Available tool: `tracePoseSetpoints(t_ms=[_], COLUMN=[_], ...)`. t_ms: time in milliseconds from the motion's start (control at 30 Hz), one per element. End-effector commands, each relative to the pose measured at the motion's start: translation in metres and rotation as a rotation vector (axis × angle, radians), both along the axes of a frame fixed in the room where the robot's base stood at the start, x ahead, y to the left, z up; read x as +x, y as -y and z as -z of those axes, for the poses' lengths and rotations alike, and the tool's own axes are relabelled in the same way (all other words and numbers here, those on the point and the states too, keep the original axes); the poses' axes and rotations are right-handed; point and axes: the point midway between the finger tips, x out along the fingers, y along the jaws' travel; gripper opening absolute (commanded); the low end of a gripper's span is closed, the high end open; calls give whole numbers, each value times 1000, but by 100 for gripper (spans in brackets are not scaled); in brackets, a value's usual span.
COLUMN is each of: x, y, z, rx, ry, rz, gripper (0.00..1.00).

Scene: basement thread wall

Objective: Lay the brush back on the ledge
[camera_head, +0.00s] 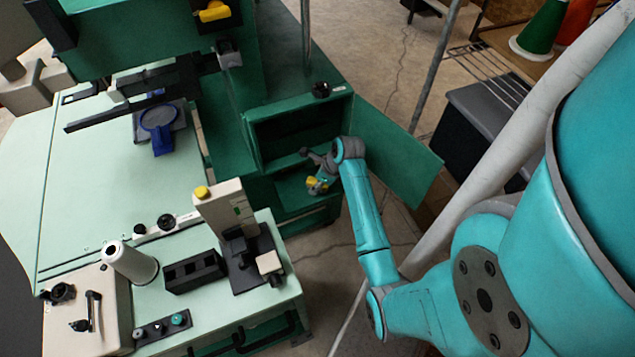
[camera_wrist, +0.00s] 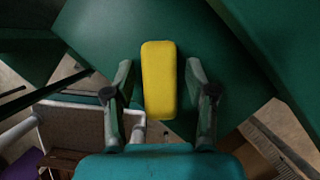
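A yellow block-like piece (camera_wrist: 158,80), which looks like the brush, lies in the middle of the wrist view against a dark green surface. My gripper (camera_wrist: 159,66) has one finger on each side of it, with a visible gap on both sides. In the head view my gripper (camera_head: 325,176) is at the open front of the green cabinet, and a small yellow patch (camera_head: 312,184) shows beside its fingers. Bristles are not visible. A green shelf-like ledge (camera_head: 291,199) is low in the cabinet; I cannot tell whether the yellow piece rests on it.
The cabinet's open door (camera_head: 385,150) stands just right of my gripper. A pale green machine table (camera_head: 90,190) with a spool and a yellow-capped post is at left. A metal pole (camera_head: 435,65) and a dark bin (camera_head: 490,115) stand behind the door.

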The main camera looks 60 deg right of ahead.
Motion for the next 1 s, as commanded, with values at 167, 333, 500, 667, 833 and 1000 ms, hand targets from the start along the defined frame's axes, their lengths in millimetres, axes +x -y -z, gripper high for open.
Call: tracePoseSetpoints(t_ms=[167, 333, 500, 667, 833, 1000], x=[0, -1, -10, -22, -34, -43], y=[0, 0, 2, 4, 6, 6], z=[0, -5, -26, -56, -86, -105], rx=[0, -1, -3, -4, -2, -1], ry=[0, 0, 1, 2, 2, 1], rz=[0, 0, 1, 2, 1, 0], gripper=[57, 57, 57, 57, 57, 57])
